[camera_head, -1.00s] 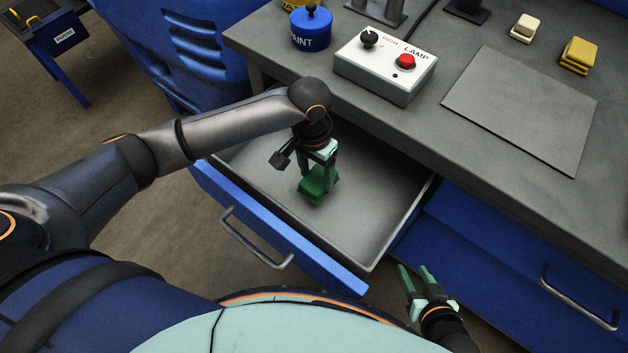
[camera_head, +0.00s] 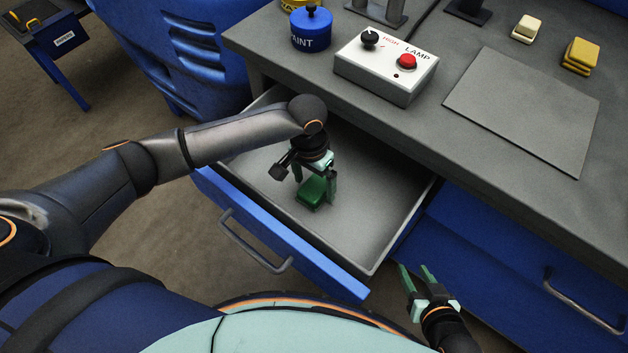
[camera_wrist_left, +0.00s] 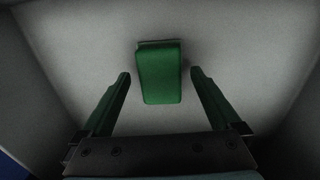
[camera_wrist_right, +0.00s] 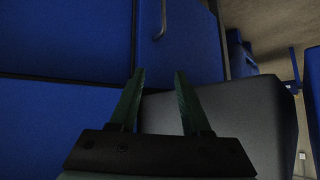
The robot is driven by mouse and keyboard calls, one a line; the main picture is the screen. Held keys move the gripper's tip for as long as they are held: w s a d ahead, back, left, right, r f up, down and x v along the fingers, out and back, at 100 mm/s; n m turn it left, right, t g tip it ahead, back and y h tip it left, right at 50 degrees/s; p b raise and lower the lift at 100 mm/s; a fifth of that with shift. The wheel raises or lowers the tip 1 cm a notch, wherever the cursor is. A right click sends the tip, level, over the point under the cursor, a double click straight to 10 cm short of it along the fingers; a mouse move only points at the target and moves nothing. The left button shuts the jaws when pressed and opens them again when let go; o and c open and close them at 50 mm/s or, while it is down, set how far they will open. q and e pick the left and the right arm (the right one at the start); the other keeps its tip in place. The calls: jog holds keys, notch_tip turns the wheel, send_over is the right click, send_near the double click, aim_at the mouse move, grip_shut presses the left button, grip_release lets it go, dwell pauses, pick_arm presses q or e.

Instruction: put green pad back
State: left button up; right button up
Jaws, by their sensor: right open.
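The green pad (camera_head: 312,191) lies on the floor of the open drawer (camera_head: 370,222). In the left wrist view the pad (camera_wrist_left: 159,72) lies between and a little beyond the fingers, apart from both. My left gripper (camera_head: 315,187) is inside the drawer over the pad; it is open and holds nothing. It also shows in the left wrist view (camera_wrist_left: 160,90). My right gripper (camera_head: 415,270) is open and empty in front of the cabinet, to the right of the drawer. The right wrist view shows its parted fingers (camera_wrist_right: 158,85).
The worktop above carries a blue paint pot (camera_head: 311,32), a lamp box (camera_head: 386,66) with a knob and red button, a grey mat (camera_head: 525,110), a cream pad (camera_head: 527,29) and yellow pads (camera_head: 580,56). The drawer walls stand around my left gripper. A blue bin (camera_head: 190,50) stands left.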

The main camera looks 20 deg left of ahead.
aim_at(311, 185)
pick_arm(q)
jog(key=shift+r, duration=0.1)
pick_arm(e)
jog(key=shift+s+f, duration=0.15)
pick_arm(q)
jog(key=shift+r, duration=0.4)
notch_tip(311, 185, up, 11)
jog(key=p, duration=0.2)
jog(key=shift+w+a+p, duration=0.15)
jog(key=shift+a+p, duration=0.25)
pick_arm(e)
jog(key=shift+s+d+r, duration=0.3)
jog(key=shift+d+r, duration=0.45)
jog(key=shift+d, duration=0.1)
pick_arm(q)
jog(key=shift+r, duration=0.1)
pick_arm(e)
jog(key=shift+a, duration=0.1)
